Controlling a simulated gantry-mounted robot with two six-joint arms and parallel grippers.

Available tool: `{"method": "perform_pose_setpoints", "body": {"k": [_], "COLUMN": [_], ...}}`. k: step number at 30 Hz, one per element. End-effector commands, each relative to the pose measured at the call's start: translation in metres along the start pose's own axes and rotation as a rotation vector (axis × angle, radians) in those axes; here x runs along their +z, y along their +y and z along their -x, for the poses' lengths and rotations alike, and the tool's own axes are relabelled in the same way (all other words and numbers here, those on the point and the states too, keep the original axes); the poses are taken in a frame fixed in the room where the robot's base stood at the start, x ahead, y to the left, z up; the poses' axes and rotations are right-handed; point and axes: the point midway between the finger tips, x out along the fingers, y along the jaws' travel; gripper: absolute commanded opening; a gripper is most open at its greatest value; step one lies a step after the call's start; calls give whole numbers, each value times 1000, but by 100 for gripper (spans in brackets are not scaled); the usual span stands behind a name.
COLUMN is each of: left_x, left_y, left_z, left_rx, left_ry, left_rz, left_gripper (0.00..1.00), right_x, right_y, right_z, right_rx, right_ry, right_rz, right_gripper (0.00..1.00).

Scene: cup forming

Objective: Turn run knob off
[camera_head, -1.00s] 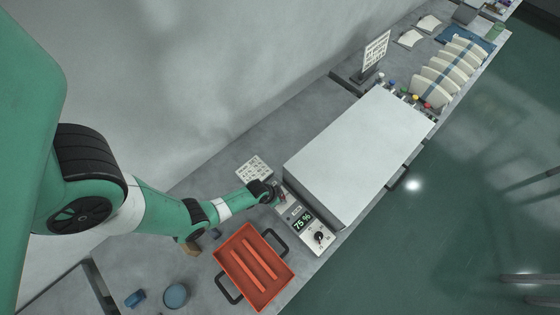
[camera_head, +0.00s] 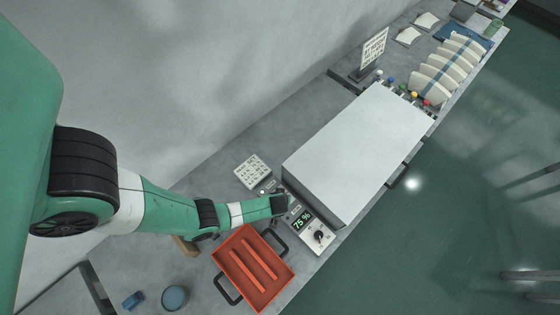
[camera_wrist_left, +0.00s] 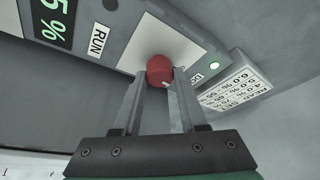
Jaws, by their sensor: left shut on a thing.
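The control panel (camera_head: 330,232) sits at the near end of the big pale box. It carries a green "75 %" display (camera_head: 302,220) and a black knob (camera_head: 319,236). In the left wrist view a red knob (camera_wrist_left: 160,68) stands on the panel between the RUN label (camera_wrist_left: 98,40) and a partly hidden label. My left gripper (camera_wrist_left: 159,78) has its two fingers on either side of the red knob and is shut on it. In the head view my gripper (camera_head: 286,203) hides the knob. My right gripper is not in view.
A printed card (camera_head: 253,172) lies behind the panel. An orange tray (camera_head: 234,275) with black handles sits close below my arm. A blue bowl (camera_head: 175,298) and a small blue object (camera_head: 133,300) stand at the near left.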

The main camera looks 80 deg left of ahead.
Motion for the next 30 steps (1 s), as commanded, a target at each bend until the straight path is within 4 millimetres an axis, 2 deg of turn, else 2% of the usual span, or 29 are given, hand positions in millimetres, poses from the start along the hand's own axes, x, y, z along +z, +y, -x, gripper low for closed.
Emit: {"method": "perform_pose_setpoints", "body": {"k": [9,24,25,29,30], "left_x": [0,1,1,1,1], "left_y": [0,0,0,0,0], "left_z": [0,-1,-1,0,0], "left_rx": [-43,-50,-50,-49,-49], "left_ry": [-2,-3,-3,-2,-2], "left_rz": [106,123,123,122,122], "left_gripper": [0,0,47,70,72], "right_x": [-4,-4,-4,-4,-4], "right_y": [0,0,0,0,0], "right_z": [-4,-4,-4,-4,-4], "right_rx": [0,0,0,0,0], "right_ry": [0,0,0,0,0], "right_rz": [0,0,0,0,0], "right_gripper": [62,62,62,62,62]}}
